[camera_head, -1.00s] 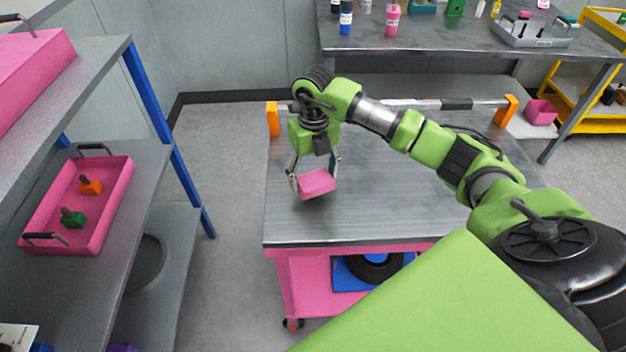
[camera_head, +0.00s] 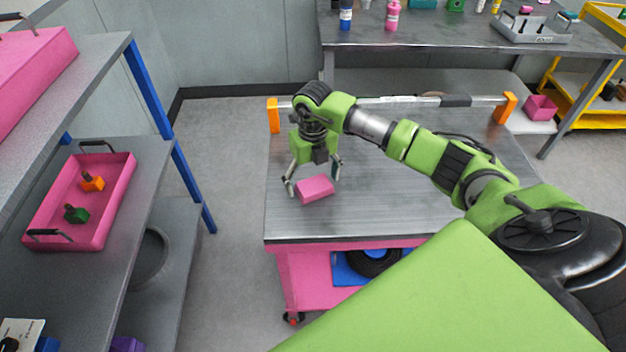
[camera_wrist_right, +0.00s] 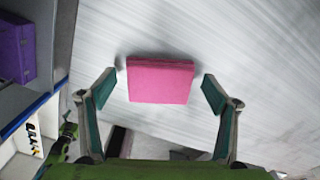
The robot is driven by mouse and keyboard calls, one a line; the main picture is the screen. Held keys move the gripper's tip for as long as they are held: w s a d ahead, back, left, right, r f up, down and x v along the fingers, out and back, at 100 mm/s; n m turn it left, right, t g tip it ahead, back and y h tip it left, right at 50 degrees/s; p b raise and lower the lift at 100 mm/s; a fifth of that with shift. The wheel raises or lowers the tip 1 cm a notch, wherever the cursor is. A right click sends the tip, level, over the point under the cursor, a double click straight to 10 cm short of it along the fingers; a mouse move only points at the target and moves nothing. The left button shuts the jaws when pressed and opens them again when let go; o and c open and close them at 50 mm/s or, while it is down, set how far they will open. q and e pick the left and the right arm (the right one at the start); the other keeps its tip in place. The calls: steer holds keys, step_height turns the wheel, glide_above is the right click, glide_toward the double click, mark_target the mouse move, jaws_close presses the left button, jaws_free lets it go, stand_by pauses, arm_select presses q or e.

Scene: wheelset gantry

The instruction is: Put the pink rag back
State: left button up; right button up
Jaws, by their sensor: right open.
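The pink rag (camera_head: 315,189) is a small folded block lying on the grey top of the cart (camera_head: 400,205), near its left side. It also shows in the right wrist view (camera_wrist_right: 160,81), between and a little beyond the fingertips. My right gripper (camera_head: 312,180) is open just above and behind the rag. In the right wrist view its teal-padded fingers (camera_wrist_right: 158,92) stand apart with a gap on both sides of the rag. My left gripper is in neither view.
A rail with orange end blocks (camera_head: 274,115) runs along the cart's back edge. A shelf at left holds a pink tray (camera_head: 112,215) with an orange and a green piece. A bench (camera_head: 400,38) with bottles and a grey tray (camera_head: 530,32) stands behind. The cart top's middle is clear.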

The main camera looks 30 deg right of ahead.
mark_target(313, 182)
steer(key=shift+r, duration=0.1)
steer(key=shift+r, duration=0.2)
step_height(313, 182, up, 12)
steer(key=b, duration=0.3)
steer(key=shift+f, duration=0.15)
